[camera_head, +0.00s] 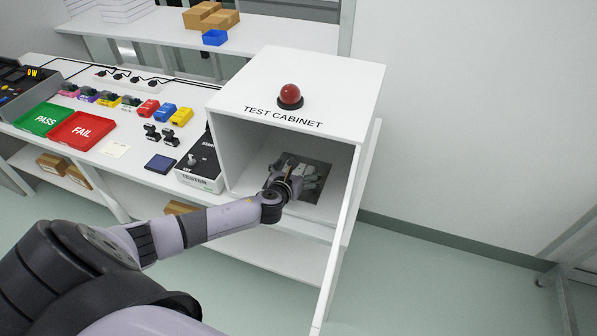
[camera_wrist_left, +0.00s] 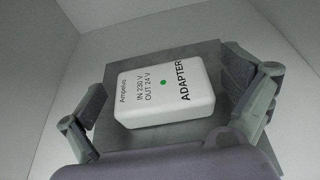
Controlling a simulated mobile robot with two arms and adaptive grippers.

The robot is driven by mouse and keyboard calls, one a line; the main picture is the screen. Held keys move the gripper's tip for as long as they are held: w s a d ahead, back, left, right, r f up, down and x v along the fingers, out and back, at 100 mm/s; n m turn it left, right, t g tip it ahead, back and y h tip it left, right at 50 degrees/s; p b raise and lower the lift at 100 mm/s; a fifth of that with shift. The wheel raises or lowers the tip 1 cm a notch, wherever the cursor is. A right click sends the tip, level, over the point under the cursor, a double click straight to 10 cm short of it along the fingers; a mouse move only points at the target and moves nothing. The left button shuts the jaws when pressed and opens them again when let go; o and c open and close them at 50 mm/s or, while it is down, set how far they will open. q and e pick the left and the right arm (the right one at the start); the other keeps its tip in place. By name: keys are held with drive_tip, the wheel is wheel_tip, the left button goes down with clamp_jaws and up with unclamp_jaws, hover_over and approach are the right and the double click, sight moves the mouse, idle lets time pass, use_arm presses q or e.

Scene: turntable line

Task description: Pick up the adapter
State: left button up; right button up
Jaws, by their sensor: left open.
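The adapter (camera_wrist_left: 165,90) is a white block with a green dot and black print, seen in the left wrist view. It lies on a dark grey square pad (camera_wrist_left: 205,60) inside the test cabinet (camera_head: 312,95). My left gripper (camera_head: 299,169) reaches into the open cabinet. In the left wrist view its two fingers (camera_wrist_left: 172,118) stand apart, one on each side of the adapter, with a gap at both sides. In the head view the gripper hides the adapter. My right gripper is not in view.
A red dome lamp (camera_head: 290,95) sits on the cabinet. The open cabinet door (camera_head: 348,225) stands at its right. The tester (camera_head: 199,165) is just left. Green PASS (camera_head: 43,118) and red FAIL (camera_head: 82,130) trays and several small coloured blocks lie further left on the bench.

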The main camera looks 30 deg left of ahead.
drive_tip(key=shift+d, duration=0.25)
use_arm(q)
drive_tip(key=shift+c, duration=0.8)
drive_tip(key=c, duration=1.4)
drive_tip(key=shift+r, duration=0.1)
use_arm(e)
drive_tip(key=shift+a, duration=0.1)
